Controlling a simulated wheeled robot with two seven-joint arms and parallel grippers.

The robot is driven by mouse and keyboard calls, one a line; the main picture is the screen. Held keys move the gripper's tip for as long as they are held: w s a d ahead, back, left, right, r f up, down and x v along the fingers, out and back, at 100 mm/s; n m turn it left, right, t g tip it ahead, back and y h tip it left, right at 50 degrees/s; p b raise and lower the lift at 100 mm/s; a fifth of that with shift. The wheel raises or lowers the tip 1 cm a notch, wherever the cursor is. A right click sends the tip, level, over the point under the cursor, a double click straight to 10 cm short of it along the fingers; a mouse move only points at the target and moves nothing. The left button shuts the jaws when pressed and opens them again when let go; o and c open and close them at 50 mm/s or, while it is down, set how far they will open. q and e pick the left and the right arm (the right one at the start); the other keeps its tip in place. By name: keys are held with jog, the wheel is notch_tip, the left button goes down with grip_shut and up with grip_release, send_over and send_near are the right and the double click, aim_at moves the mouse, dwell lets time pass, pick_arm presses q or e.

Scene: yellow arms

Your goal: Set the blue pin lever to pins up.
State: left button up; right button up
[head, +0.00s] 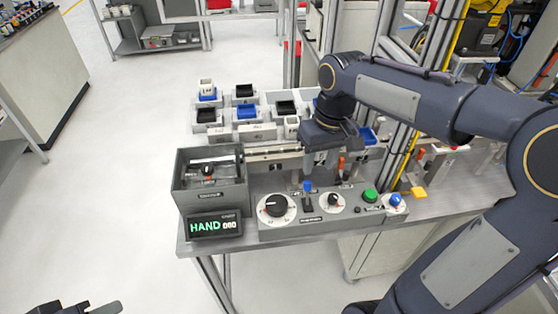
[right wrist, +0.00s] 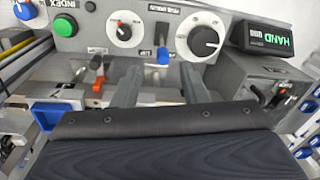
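The blue pin lever (head: 307,187) stands on the front of the grey control panel (head: 290,229), between two dials. Its blue handle shows at the top of a dark stem in the head view. In the right wrist view the blue handle (right wrist: 163,56) lies just beyond and between my fingertips. My right gripper (head: 318,170) points down just behind the lever. Its two fingers (right wrist: 160,72) are apart with nothing held; I cannot see contact with the lever. Only the tips of my left gripper (head: 82,308) show at the bottom left, clear of the bench.
Near the lever are a large dial (head: 277,206), a smaller dial (head: 332,203), a green button (head: 369,196) and a blue knob (head: 396,201). An orange lever (right wrist: 98,84) stands beside the right gripper. A grey box (head: 210,197) and a HAND display (head: 214,225) are left.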

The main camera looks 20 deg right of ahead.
aim_at(308, 182)
jog(key=shift+w+a+f, duration=0.15)
jog(key=shift+w, duration=0.75)
jog(key=shift+w+a+f, duration=0.1)
jog(key=shift+w+f, duration=0.1)
jog(key=f, duration=0.7)
jog(key=shift+s+a+f, duration=0.1)
jog(key=shift+a, duration=0.2)
